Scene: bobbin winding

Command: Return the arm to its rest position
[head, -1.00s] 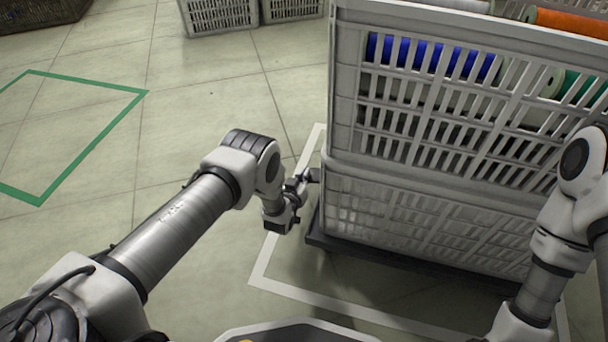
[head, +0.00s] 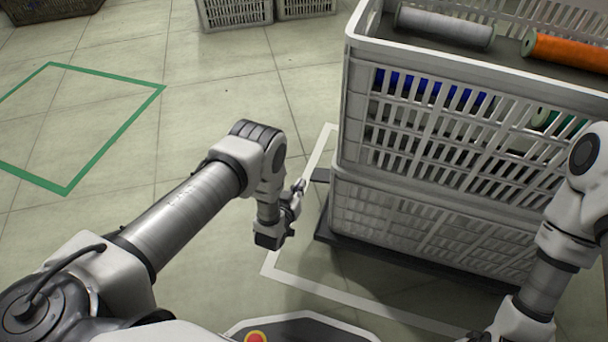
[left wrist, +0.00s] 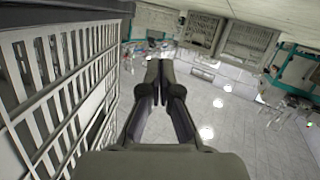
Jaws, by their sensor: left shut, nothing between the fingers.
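My left arm reaches in from the left in the head view. Its gripper (head: 299,187) is beside the left end of the stacked grey crates, apart from them. In the left wrist view the left gripper (left wrist: 157,64) has its fingertips together with nothing between them, and a slatted crate wall is on the left of that view. My right arm shows at the right edge of the head view, bent down in front of the crates. Its gripper is out of the picture.
The upper crate (head: 440,66) holds a grey spool (head: 445,27), an orange spool (head: 570,51) and blue thread (head: 425,88). It stands on a lower crate (head: 420,220) over a dark base inside a white floor outline. Open floor with a green outline (head: 110,142) lies left.

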